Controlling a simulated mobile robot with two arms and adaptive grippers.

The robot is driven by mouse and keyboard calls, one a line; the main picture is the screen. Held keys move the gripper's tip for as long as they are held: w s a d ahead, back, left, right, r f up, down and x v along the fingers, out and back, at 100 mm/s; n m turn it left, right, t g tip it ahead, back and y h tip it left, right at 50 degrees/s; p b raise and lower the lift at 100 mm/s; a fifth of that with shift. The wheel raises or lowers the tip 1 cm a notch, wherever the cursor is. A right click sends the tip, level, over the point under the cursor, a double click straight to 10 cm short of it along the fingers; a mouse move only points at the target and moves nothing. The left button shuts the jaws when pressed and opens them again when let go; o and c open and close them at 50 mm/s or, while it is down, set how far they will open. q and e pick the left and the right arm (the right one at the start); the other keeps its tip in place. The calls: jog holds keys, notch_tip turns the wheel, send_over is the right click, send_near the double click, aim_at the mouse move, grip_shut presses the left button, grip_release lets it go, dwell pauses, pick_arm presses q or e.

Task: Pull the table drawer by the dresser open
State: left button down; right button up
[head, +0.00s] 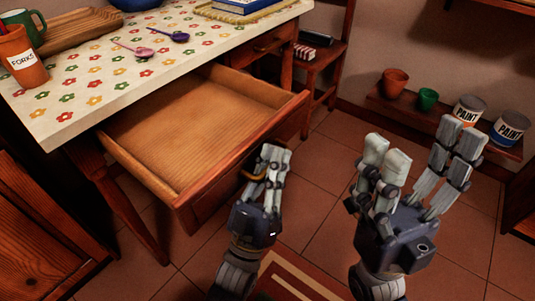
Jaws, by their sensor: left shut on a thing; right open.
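The table drawer (185,135) is pulled well out from under the table with the floral top (105,68). Its wooden inside is bare and empty. My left gripper (273,160) is at the drawer's front, shut on the drawer handle (247,176), which shows as a small brass-coloured piece and is mostly hidden by the fingers. My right gripper (420,150) is open and empty to the right, over the tiled floor and apart from the drawer.
On the table are a forks cup (23,62), a green mug (22,24), a wooden tray (75,30), two spoons (133,49) and books (243,5). A low shelf (440,120) at right holds pots and paint cans. The tiled floor (335,170) has free room.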

pick_arm(q)
jog(key=shift+f, duration=0.1)
jog(key=c, duration=2)
grip_release()
jog(key=shift+a, duration=0.1)
jog(key=v, duration=1.2)
